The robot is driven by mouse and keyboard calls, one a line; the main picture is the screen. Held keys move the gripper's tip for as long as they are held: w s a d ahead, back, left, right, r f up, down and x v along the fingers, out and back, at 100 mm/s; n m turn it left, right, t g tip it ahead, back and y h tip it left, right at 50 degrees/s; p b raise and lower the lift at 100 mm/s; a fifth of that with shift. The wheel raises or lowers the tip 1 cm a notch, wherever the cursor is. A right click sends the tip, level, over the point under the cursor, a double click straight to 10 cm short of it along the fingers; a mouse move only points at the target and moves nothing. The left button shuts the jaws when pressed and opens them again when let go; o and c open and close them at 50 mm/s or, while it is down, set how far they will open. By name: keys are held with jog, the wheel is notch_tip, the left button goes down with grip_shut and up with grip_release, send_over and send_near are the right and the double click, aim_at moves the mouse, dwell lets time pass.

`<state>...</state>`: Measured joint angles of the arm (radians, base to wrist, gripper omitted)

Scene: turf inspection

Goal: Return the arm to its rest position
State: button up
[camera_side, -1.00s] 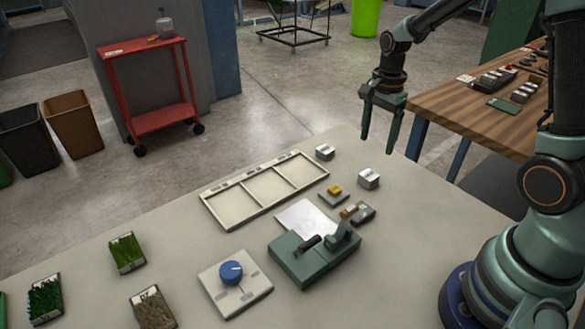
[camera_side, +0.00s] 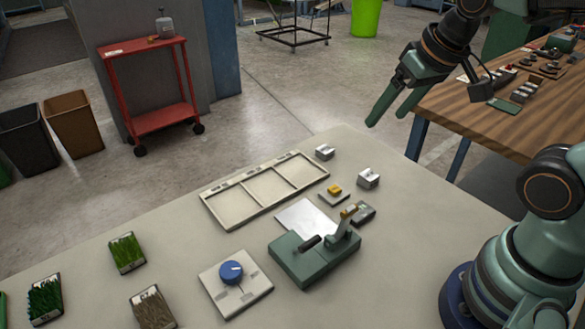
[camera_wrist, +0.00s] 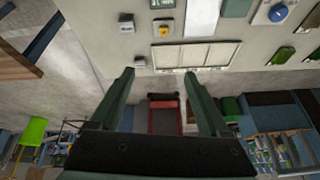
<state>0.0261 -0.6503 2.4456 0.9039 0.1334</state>
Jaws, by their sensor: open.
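My arm comes in from the upper right of the side view and is partly cut off by the frame edge.
The grey table (camera_side: 130,215) holds a three-section tray (camera_side: 236,212), a green lever device (camera_side: 300,265), a blue-knob plate (camera_side: 235,295) and several turf samples. A wooden bench (camera_side: 480,128) stands at right. A red cart (camera_side: 158,120) stands beyond the table.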

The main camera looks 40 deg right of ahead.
jog(key=shift+s+a+r+n+t, duration=0.15)
jog(key=shift+s+a+n+t, duration=0.25)
jog(key=shift+n, duration=0.5)
jog(key=shift+o, duration=0.2)
dwell(0.6)
